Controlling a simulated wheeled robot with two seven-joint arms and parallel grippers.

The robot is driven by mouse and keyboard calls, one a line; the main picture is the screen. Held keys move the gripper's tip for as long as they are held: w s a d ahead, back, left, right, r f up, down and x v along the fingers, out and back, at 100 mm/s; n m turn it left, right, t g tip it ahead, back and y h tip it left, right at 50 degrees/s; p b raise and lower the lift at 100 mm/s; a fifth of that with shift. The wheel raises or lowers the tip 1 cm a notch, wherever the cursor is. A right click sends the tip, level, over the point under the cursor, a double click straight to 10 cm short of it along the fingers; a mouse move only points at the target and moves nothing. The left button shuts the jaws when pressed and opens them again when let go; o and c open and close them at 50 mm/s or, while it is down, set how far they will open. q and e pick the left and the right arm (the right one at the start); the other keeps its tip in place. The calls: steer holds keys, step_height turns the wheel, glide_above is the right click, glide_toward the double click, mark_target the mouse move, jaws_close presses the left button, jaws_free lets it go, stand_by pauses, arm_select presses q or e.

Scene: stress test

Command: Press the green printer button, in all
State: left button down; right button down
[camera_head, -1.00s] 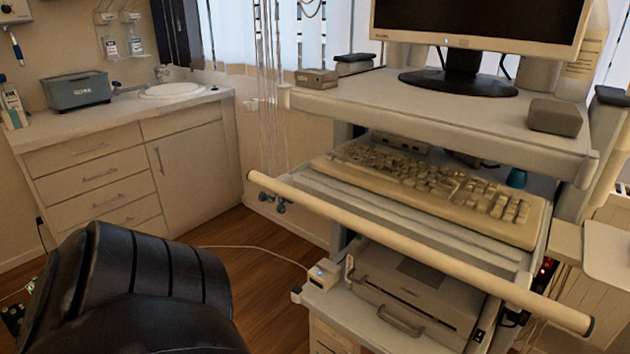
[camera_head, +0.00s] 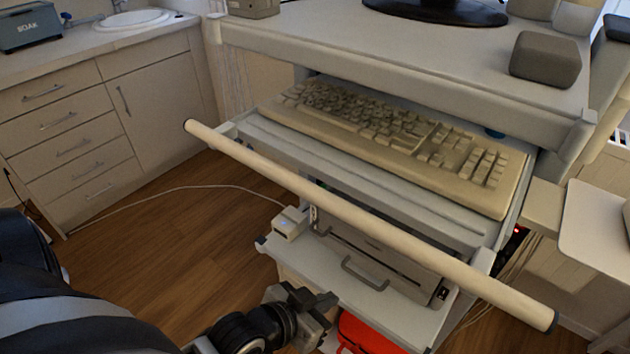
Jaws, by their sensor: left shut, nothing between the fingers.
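The printer (camera_head: 400,268) is a pale grey box with a handle on its front. It sits on the lower shelf of the cart, partly hidden under the keyboard tray and its front bar. I cannot make out a green button on it. A tiny green spot shows behind the bar near the printer's left end, too small to identify. My left gripper (camera_head: 318,306) is shut and empty, in front of the lower shelf, below and left of the printer and apart from it. My right gripper is not in view.
A long bar (camera_head: 365,222) crosses in front of the keyboard tray, above the printer. A keyboard (camera_head: 400,140) lies on the tray. A small white box (camera_head: 290,223) stands left of the printer. A red object (camera_head: 365,335) is below the shelf. Open wooden floor (camera_head: 190,245) lies left.

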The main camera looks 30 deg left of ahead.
arm_select(q)
steer(key=w+a+r+t+y+p, duration=0.1)
steer(key=w+a+r, duration=0.4)
steer(key=a, duration=0.3)
steer(key=w+a+r+t+y+p, duration=0.1)
steer(key=w+a+r+t, duration=0.1)
steer(key=w+a+r, duration=0.4)
steer(key=shift+w+a+n, duration=0.4)
steer(key=shift+w+a, duration=0.15)
steer(key=shift+a, duration=0.5)
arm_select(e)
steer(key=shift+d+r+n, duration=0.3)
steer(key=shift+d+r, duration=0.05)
arm_select(q)
steer(key=shift+w, duration=0.1)
steer(key=x, duration=1)
steer(key=shift+f+b, duration=0.15)
steer(key=shift+b, duration=0.2)
step_height(320, 180, down, 3)
steer(key=shift+a+r+b, duration=0.1)
steer(key=shift+r+b, duration=0.1)
steer(key=shift+b, duration=0.1)
steer(key=shift+s+f, duration=0.25)
steer(key=shift+f, duration=0.2)
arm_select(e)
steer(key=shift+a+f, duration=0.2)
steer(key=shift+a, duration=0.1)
